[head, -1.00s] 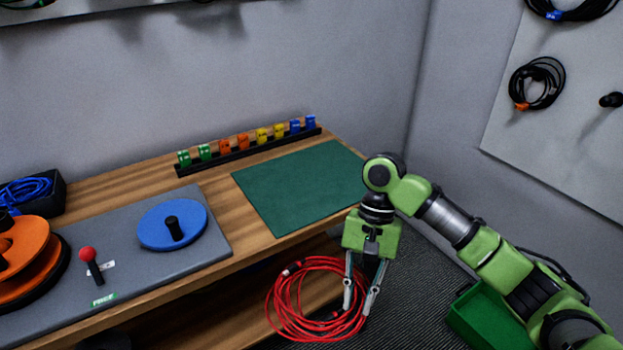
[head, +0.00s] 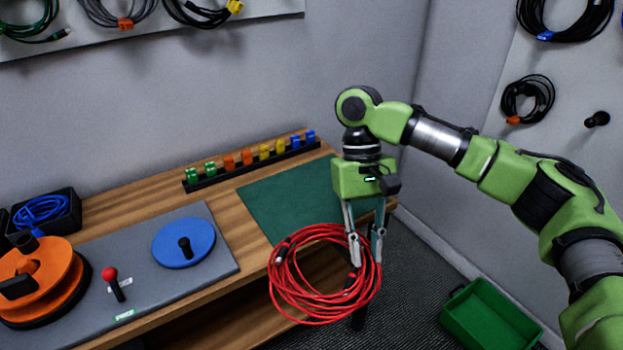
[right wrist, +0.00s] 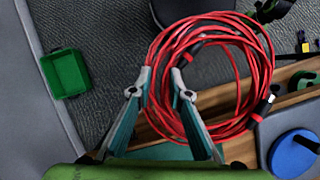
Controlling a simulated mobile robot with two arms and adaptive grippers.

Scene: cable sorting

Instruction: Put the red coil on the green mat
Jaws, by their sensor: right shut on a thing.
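The red coil (head: 305,285) hangs from my right gripper (head: 366,250) in the head view, in front of the bench's front edge. It also shows in the right wrist view (right wrist: 262,62), where the fingers (right wrist: 160,85) are shut on one side of its loop. The green mat (head: 288,203) lies flat on the bench behind the coil. The coil and my right gripper hide its front right part. My left gripper is not in view.
A row of coloured clips (head: 250,157) stands behind the mat. A grey board with a blue disc (head: 184,243), a red-knobbed lever (head: 112,280) and an orange reel (head: 40,285) is at left. A green bin (head: 490,315) stands on the floor at right.

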